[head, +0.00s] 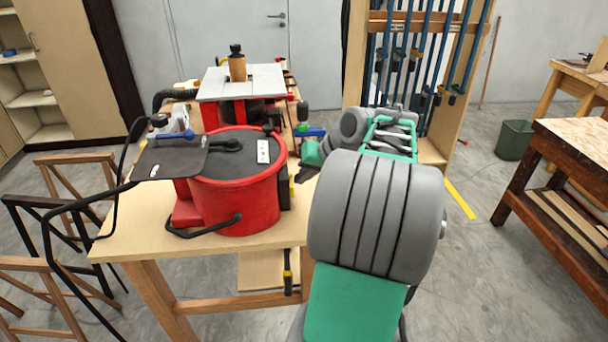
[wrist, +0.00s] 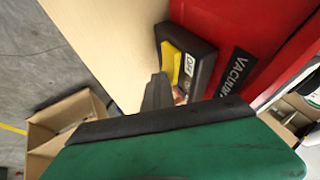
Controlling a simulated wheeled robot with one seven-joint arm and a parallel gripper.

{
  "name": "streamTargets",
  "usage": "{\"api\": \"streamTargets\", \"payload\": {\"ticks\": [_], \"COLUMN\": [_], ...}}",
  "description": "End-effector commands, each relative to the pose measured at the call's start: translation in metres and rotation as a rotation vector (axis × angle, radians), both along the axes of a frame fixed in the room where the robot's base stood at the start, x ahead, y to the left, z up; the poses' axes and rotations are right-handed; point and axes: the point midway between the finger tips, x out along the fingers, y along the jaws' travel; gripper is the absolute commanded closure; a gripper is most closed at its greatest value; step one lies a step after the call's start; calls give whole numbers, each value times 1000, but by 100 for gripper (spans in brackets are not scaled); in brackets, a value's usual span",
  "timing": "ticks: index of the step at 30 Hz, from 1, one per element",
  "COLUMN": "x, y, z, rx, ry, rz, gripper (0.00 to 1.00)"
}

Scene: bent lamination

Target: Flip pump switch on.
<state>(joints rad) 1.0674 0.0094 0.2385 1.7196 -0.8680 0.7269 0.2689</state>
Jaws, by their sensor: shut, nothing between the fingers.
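The red vacuum pump vessel (head: 238,195) with a dark lid stands on the wooden bench. A black switch box (head: 284,192) sits on its right side; the wrist view shows this box (wrist: 203,66) with a yellow switch (wrist: 171,64) and a small white label that seems to read OFF. The red body (wrist: 230,20) beside it carries a black strip lettered VACUUM. My gripper (wrist: 160,85) is shut and empty, its dark fingertips close to the near end of the yellow switch; I cannot tell whether they touch. In the head view my gripper (head: 306,174) is right of the vessel, partly hidden by my arm.
A black bag or plate (head: 170,162) with a hose lies left of the lid. A grey-topped table tool (head: 240,83) stands behind. The wooden bench top (head: 140,225) has free room at front left. A clamp rack (head: 425,60) stands behind my arm.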

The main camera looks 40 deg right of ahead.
Motion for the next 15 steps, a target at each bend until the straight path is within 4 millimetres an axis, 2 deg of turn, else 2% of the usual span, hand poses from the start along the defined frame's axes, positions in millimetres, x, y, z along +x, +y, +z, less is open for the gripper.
{"api": "streamTargets", "payload": {"ticks": [2,8,15], "x": [5,4,-4], "y": [4,4,7], "z": [5,0,0], "rx": [6,2,3], "ry": [3,1,1], "rz": [53,47,45], "gripper": [100,100,100]}}
